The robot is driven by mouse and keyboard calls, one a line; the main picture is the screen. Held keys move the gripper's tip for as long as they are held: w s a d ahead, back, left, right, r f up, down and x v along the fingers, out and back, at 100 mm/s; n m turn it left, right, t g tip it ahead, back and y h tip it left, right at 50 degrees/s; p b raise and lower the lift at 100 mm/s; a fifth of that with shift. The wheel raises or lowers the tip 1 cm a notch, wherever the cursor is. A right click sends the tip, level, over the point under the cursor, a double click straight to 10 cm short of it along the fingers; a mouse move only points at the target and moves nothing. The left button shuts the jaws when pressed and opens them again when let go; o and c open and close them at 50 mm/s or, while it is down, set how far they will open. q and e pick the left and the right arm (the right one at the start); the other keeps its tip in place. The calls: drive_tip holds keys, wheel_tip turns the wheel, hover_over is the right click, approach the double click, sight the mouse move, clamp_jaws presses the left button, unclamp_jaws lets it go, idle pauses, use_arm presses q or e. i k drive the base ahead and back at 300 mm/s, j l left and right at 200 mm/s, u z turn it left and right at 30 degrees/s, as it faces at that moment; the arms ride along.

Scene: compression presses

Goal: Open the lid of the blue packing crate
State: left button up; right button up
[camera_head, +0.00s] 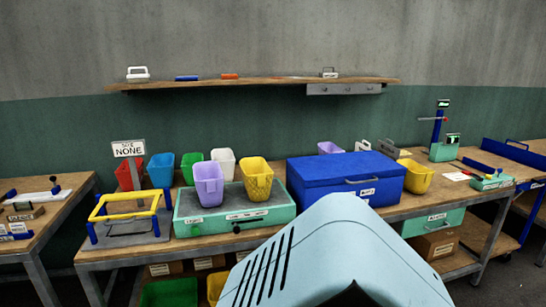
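The blue packing crate (345,182) stands on the long workbench, right of the middle of the view. Its lid (346,166) is closed, and a small handle and a white label show on its front. The crate's lower left front is hidden by a large pale blue body part of mine. Neither of my grippers shows in this view.
Left of the crate, a green press-like base (235,218) carries a purple bin (208,184) and a yellow bin (256,178). Another yellow bin (415,177) stands close on the crate's right. A wall shelf (250,83) hangs above. More benches stand at both sides.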

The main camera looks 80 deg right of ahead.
sight(362, 166)
drive_tip(key=l+z, duration=0.1)
drive_tip(key=z, duration=0.35)
drive_tip(key=l+z, duration=0.15)
drive_tip(key=z, duration=0.3)
drive_tip(key=k+l+z, duration=0.1)
drive_tip(key=z, duration=0.35)
drive_tip(key=l+z, duration=0.2)
drive_tip(key=z, duration=0.15)
drive_tip(key=i+l+z, duration=0.1)
drive_tip(key=l+z, duration=0.15)
drive_tip(key=z, duration=0.15)
drive_tip(key=l+z, duration=0.2)
drive_tip(key=z, duration=0.15)
drive_tip(key=i+l+z, duration=0.25)
drive_tip(key=z, duration=0.2)
drive_tip(key=i+l+z, duration=0.35)
drive_tip(key=z, duration=0.15)
drive_tip(key=i+l+z, duration=0.1)
drive_tip(key=i+l, duration=0.15)
drive_tip(key=i, duration=0.2)
drive_tip(key=i+l+z, duration=0.1)
drive_tip(key=i+l, duration=0.15)
drive_tip(key=i, duration=0.25)
drive_tip(key=i+l+z, duration=0.1)
drive_tip(key=i, duration=0.35)
drive_tip(key=l+u, duration=0.1)
drive_tip(key=u, duration=1.85)
